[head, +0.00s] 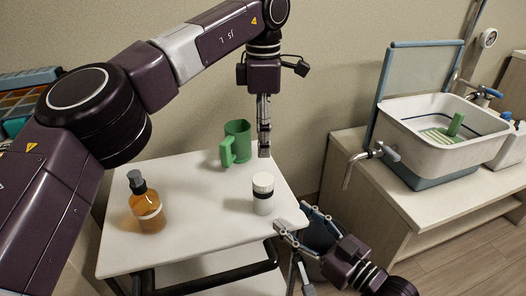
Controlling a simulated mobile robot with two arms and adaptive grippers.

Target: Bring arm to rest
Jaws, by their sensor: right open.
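My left arm comes in from the left and reaches over the white table (190,255). My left gripper (264,150) points down above the table's back right part, beside the green mug (238,140). Its fingers show as one narrow column, so I cannot tell whether they are open or shut. Nothing shows hanging from it. My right gripper (293,216) is at the table's front right corner, its fingers spread and nothing between them except the view of the table's corner area.
An amber bottle (148,212) with a dark cap and a white-lidded jar (263,196) stand upright on the table.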

